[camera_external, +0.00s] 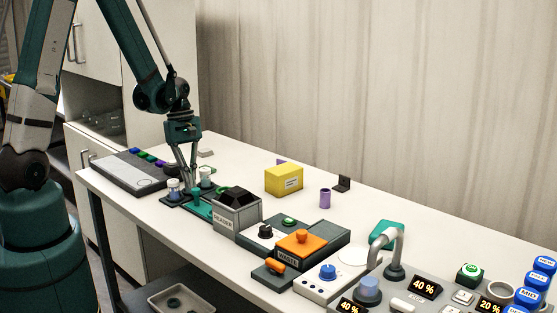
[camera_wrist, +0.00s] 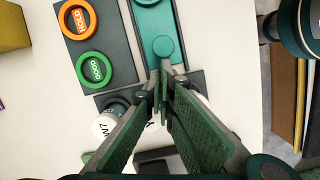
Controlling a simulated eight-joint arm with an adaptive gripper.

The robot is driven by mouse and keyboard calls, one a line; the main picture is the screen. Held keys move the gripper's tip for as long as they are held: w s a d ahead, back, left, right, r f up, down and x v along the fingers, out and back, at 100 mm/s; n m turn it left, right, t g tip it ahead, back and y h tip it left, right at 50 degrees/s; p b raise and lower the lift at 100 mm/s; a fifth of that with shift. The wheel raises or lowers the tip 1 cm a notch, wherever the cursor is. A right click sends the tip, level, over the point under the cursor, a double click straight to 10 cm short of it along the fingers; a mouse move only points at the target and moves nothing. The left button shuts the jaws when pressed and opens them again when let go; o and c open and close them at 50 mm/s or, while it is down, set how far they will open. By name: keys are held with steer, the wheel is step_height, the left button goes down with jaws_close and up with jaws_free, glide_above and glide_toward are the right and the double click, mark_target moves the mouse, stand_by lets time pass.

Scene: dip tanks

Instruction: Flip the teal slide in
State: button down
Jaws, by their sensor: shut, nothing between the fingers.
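The teal slide (camera_wrist: 154,36) is a flat strip with a round teal knob (camera_wrist: 163,46) in a dark grey track, at the top middle of the wrist view. In the external view a teal strip (camera_external: 200,209) shows below my gripper, beside the grey lidded box. My gripper (camera_wrist: 162,88) is shut and empty. Its fingertips point down just short of the knob in the wrist view; I cannot tell whether they touch the slide. In the external view my gripper (camera_external: 189,184) hangs low between two white-topped jars, with the fingertips partly hidden.
Beside the slide are an orange ring button (camera_wrist: 78,19) and a green one (camera_wrist: 94,69). White-topped jars (camera_external: 173,184) stand close to the fingers. The grey box (camera_external: 237,218), yellow box (camera_external: 284,180) and orange-topped unit (camera_external: 302,243) lie to the right.

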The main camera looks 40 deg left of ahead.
steer(key=shift+d+b, duration=1.25)
steer(key=shift+d, duration=3.9)
steer(key=shift+r, duration=0.1)
steer(key=shift+p+v, duration=0.55)
steer(key=shift+v, duration=0.2)
steer(key=p+v, duration=0.4)
steer(key=v, duration=0.4)
steer(key=shift+a+r, duration=0.2)
